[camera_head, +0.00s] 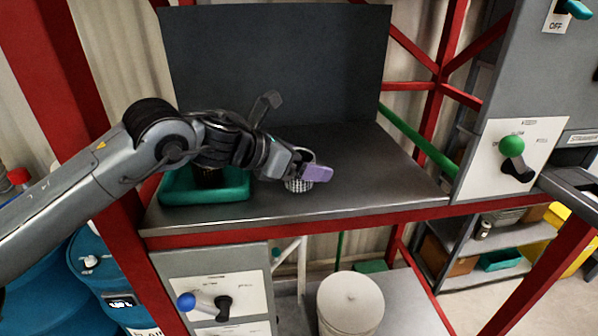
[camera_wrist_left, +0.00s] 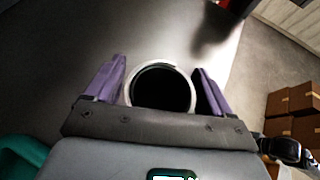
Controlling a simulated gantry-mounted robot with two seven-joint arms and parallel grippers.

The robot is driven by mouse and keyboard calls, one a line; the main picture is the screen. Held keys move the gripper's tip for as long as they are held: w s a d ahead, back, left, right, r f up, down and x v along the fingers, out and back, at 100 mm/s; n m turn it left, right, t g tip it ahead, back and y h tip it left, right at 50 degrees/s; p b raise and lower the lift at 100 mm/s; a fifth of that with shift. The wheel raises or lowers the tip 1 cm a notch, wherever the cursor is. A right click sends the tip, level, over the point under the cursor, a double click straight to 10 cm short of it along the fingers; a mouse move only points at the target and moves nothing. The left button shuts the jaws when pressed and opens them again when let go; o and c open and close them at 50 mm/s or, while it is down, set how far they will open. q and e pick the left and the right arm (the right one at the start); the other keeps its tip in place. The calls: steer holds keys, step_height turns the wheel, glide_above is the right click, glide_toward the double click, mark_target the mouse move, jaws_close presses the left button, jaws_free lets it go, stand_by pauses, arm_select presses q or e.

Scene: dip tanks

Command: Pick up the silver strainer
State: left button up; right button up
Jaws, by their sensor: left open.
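The silver strainer (camera_head: 297,185) is a small perforated metal cup standing on the grey worktop. In the left wrist view its round rim (camera_wrist_left: 161,66) shows with a dark inside. My left gripper (camera_head: 318,172) is open, with its purple fingers at the strainer. In the left wrist view the left gripper (camera_wrist_left: 163,82) has one finger on each side of the rim. The left finger looks close to the rim; I cannot tell whether it touches. Part of the strainer is hidden behind the fingers in the head view. My right gripper is not in view.
A green tray (camera_head: 205,194) with a dark object in it sits left of the strainer, under my left arm. A dark panel (camera_head: 280,65) stands behind the worktop (camera_head: 390,185), which is clear to the right. Red frame posts stand around it.

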arm_select(q)
steer(key=c, duration=1.1)
steer(key=shift+o, duration=0.2)
steer(key=shift+r, duration=0.2)
